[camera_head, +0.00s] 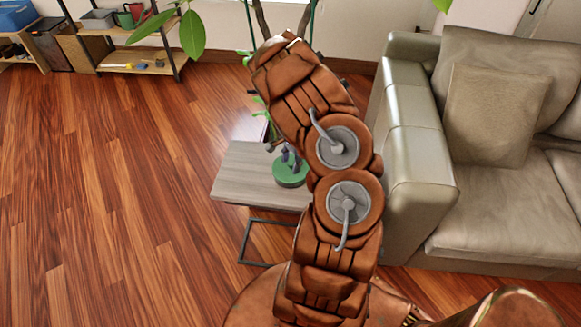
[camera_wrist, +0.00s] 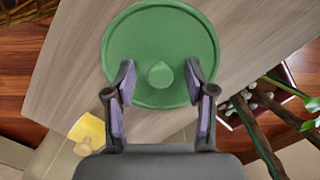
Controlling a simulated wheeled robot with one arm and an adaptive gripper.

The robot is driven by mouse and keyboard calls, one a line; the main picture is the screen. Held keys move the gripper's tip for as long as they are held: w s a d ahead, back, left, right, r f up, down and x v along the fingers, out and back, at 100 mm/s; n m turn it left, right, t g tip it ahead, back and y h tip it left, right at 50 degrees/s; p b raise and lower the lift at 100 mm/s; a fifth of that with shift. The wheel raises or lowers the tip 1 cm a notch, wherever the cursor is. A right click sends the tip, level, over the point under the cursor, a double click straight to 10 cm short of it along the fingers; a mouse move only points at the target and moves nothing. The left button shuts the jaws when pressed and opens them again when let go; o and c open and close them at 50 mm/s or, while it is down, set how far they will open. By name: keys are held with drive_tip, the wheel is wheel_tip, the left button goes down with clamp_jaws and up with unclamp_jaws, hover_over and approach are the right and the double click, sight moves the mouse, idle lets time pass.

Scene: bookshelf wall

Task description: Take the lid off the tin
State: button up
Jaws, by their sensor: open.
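The round green lid (camera_wrist: 140,40) fills the upper middle of the wrist view, with a rim around it and a small green knob (camera_wrist: 160,75) at its centre. The tin's body is hidden below the lid in this view. In the head view the green tin (camera_head: 291,175) stands on the grey wooden side table (camera_head: 245,170), partly hidden by my arm. My gripper (camera_wrist: 159,84) is open, its two fingers over the lid on the left and right of the knob, with gaps to it. Contact with the lid cannot be told.
A yellow thing with a knob (camera_wrist: 88,130) shows at lower left in the wrist view. A potted plant (camera_wrist: 270,110) stands close to the table. A beige sofa (camera_head: 415,150) is right of my arm. The wooden floor (camera_head: 110,200) on the left is clear.

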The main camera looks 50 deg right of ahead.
drive_tip(key=c, duration=1)
drive_tip(key=shift+c, duration=0.2)
drive_tip(key=shift+r, duration=0.2)
